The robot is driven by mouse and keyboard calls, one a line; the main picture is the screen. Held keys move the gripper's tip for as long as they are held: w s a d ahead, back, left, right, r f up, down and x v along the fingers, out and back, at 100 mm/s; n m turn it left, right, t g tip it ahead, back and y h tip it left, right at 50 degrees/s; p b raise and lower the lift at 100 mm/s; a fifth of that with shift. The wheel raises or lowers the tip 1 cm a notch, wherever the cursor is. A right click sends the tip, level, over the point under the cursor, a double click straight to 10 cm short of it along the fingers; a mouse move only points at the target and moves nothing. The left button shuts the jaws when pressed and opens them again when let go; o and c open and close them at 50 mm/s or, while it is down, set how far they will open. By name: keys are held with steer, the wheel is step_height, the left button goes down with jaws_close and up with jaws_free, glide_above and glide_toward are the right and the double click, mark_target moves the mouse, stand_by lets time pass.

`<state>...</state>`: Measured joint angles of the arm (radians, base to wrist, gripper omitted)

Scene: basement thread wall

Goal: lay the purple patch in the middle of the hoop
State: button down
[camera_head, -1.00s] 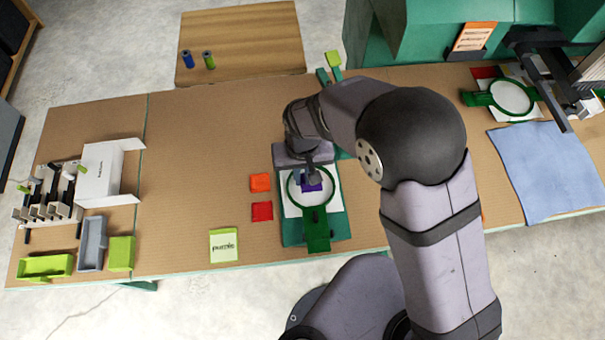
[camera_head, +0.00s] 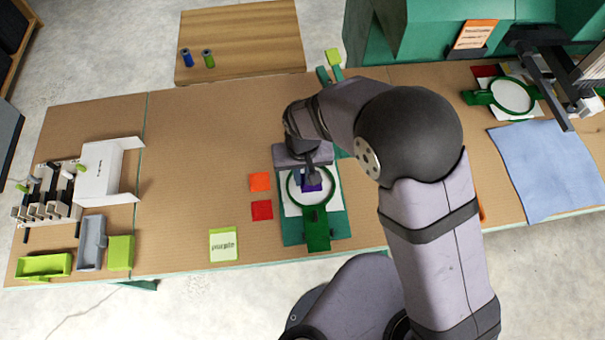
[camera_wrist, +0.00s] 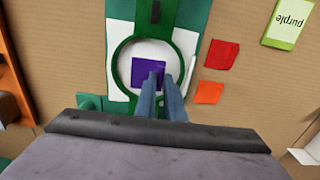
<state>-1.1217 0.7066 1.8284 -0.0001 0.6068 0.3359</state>
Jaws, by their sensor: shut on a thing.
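The purple patch (camera_wrist: 146,72) is a dark square inside the ring of the green hoop (camera_wrist: 118,72), over white cloth. It also shows in the head view (camera_head: 312,181), partly hidden by my gripper. My gripper (camera_wrist: 163,88) is over the hoop, its two blue-grey fingertips close together at the patch's edge. It is shut on the purple patch. I cannot tell whether the patch touches the cloth. The hoop (camera_head: 291,186) lies on a green board on the bench, its handle toward the front edge.
An orange patch (camera_head: 260,182) and a red patch (camera_head: 262,210) lie left of the hoop. A note reading "purple" (camera_head: 224,245) lies nearer the front edge. A second green hoop (camera_head: 512,96) and a blue cloth (camera_head: 548,170) are at the right. Bare bench lies left of the patches.

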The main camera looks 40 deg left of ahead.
steer(key=shift+f+b, duration=0.7)
steer(key=shift+f, duration=0.55)
steer(key=c, duration=1.8)
jaws_free()
steer(key=shift+o, duration=0.2)
step_height(320, 180, up, 7)
steer(key=p, duration=0.5)
steer(key=shift+p, duration=0.35)
